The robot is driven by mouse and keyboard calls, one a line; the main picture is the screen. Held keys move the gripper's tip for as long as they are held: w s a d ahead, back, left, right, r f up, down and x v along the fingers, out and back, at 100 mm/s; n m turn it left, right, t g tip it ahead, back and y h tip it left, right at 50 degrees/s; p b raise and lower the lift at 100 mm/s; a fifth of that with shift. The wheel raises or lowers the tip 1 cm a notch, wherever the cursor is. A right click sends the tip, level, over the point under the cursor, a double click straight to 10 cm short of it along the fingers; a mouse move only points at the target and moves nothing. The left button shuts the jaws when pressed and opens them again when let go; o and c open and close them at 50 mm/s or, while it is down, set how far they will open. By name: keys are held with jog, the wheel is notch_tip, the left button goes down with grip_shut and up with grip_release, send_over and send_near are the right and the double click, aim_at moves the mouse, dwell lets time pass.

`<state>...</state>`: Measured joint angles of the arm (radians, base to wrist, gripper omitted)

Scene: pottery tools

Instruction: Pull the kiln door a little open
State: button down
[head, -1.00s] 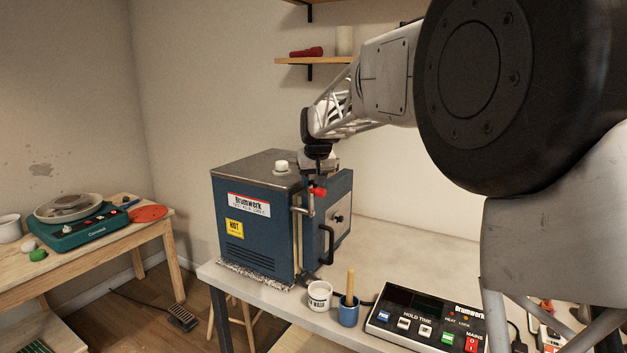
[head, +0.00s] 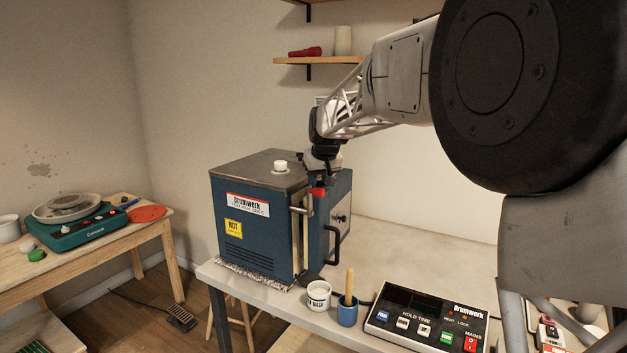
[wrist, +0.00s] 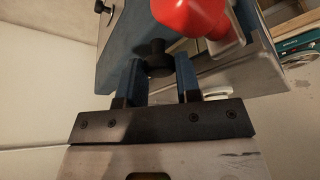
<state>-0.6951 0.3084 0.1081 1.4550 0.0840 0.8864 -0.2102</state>
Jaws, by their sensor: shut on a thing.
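The blue kiln (head: 255,240) stands on the bench in the head view. Its door (head: 340,200), on the right side, stands slightly ajar, with a pale strip showing between it and the body. A black bar handle (head: 334,246) is on the door. My gripper (head: 320,174) is at the door's upper edge, beside the red latch ball (head: 316,193). In the wrist view, my gripper's blue fingers (wrist: 158,80) are shut on a small black knob (wrist: 155,58) at the door. The red ball (wrist: 190,14) is close beyond them. The fingertip contact is partly hidden.
A white pot (head: 319,295), a blue cup (head: 347,312) with a wooden handle in it, and a control box (head: 425,318) stand in front of the door. The bench top (head: 400,250) right of the door is clear. A wall shelf (head: 310,60) is above.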

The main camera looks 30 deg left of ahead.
jog(key=w+d+n+g, duration=0.1)
jog(key=w+d+n, duration=0.1)
jog(key=d, duration=0.5)
jog(key=shift+w+d+n+y, duration=0.35)
jog(key=shift+w+n+y, duration=0.05)
jog(key=shift+n, duration=0.3)
jog(key=c, duration=1.1)
grip_release()
jog(key=v, duration=0.8)
jog(key=shift+f, duration=0.1)
